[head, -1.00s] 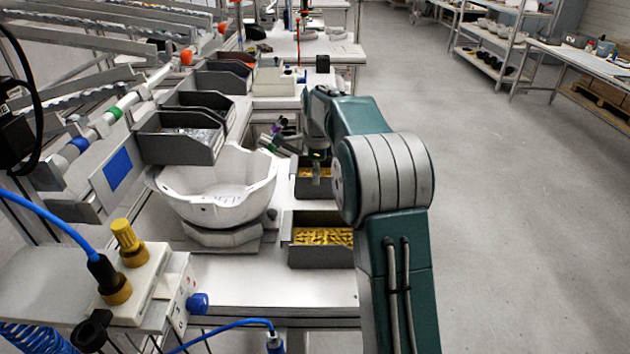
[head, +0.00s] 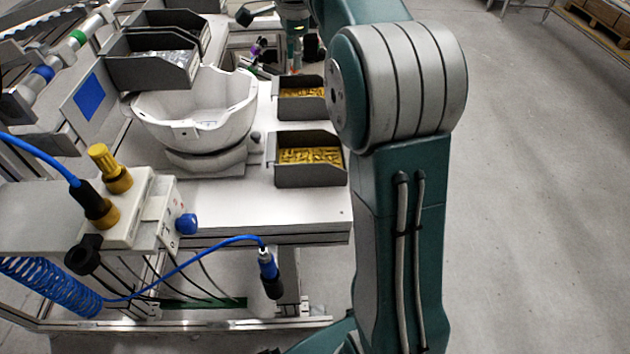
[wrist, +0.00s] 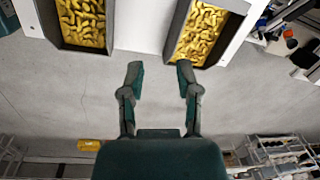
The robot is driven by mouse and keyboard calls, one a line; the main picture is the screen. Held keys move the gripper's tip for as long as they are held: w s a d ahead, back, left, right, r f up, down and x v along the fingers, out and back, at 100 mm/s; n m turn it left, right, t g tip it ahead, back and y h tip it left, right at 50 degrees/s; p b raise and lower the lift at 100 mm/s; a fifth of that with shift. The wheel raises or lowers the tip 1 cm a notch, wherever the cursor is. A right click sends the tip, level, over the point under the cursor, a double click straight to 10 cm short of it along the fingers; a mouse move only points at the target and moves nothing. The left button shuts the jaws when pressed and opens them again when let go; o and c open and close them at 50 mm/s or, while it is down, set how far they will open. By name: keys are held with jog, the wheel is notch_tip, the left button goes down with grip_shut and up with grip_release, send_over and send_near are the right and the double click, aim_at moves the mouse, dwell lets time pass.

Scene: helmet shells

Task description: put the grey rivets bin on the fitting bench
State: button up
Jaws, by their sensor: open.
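Two dark grey open bins full of brass-coloured pieces stand on a white-topped bench (head: 250,208): a near bin (head: 311,177) and a far bin (head: 303,108). I cannot tell from the pictures which is the rivets bin. Both show at the top of the wrist view, one at left (wrist: 48,20) and one at right (wrist: 240,6). My gripper (wrist: 158,75) is open and empty, its fingertips apart and short of both bins. In the head view my arm hides part of the area, and the fingers are not clear.
A white helmet shell (head: 195,115) sits on a stand left of the bins. Dark bins (head: 150,72) stand on a rack behind it. A white box with a yellow knob (head: 115,170) and blue hoses is at front left. Clear floor (head: 540,200) lies to the right.

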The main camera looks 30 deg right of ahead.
jog(key=s+a+r+n+t, duration=0.1)
jog(key=s+a+n, duration=0.2)
jog(key=s+n, duration=0.35)
jog(key=s+a+r+n+t, duration=0.1)
jog(key=s+a+n, duration=0.3)
jog(key=s, duration=0.6)
jog(key=s+a+f+n+t, duration=0.1)
jog(key=s+f+n, duration=0.3)
jog(key=s, duration=0.3)
jog(key=s+a+f+n+t, duration=0.1)
jog(key=s+f+n, duration=0.3)
jog(key=s, duration=0.2)
jog(key=shift+s+a+f+n, duration=0.25)
jog(key=shift+s+a+n, duration=0.1)
jog(key=shift+s+a, duration=0.05)
